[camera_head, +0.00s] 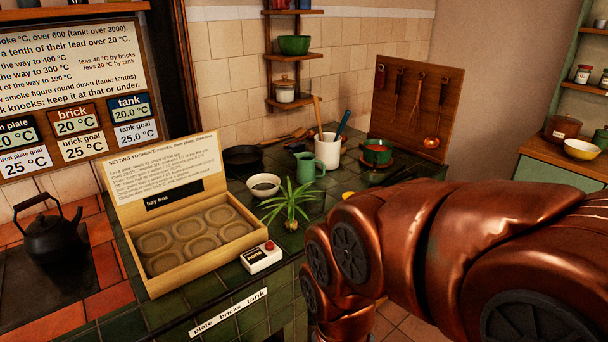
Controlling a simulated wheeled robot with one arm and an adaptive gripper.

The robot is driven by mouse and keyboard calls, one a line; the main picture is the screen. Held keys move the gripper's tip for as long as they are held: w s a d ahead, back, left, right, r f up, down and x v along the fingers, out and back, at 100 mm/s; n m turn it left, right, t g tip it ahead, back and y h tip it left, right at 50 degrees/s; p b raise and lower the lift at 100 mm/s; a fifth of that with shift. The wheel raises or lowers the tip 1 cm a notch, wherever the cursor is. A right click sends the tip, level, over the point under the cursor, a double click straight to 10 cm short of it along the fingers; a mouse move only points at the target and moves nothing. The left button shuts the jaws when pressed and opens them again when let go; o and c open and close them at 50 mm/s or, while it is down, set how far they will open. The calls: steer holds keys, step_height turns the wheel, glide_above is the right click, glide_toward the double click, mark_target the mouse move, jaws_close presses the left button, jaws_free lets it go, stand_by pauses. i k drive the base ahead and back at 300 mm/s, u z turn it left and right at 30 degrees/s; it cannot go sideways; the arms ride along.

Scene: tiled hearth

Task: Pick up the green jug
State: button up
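The green jug (306,168) stands upright on the green tiled counter, just left of a white crock (328,154). Its handle shows on its right side, close to the crock; I cannot tell whether the two touch. A potted-looking green plant (287,203) stands nearer to me, below the jug in the picture. My copper-coloured arm fills the lower right and bends down at the front of the counter. My gripper is not in view, and nothing shows of what it may hold.
A bowl of dark bits (264,187), a black pan (243,158) and a green pot (377,153) stand around the jug. The open hay box (245,232), a red-button box (262,258) and a black kettle (53,235) are left. Utensils rise from the crock.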

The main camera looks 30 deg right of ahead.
mark_target(306, 161)
steer(key=u, duration=4.05)
steer(key=k, duration=2.8)
steer(key=z, duration=0.8)
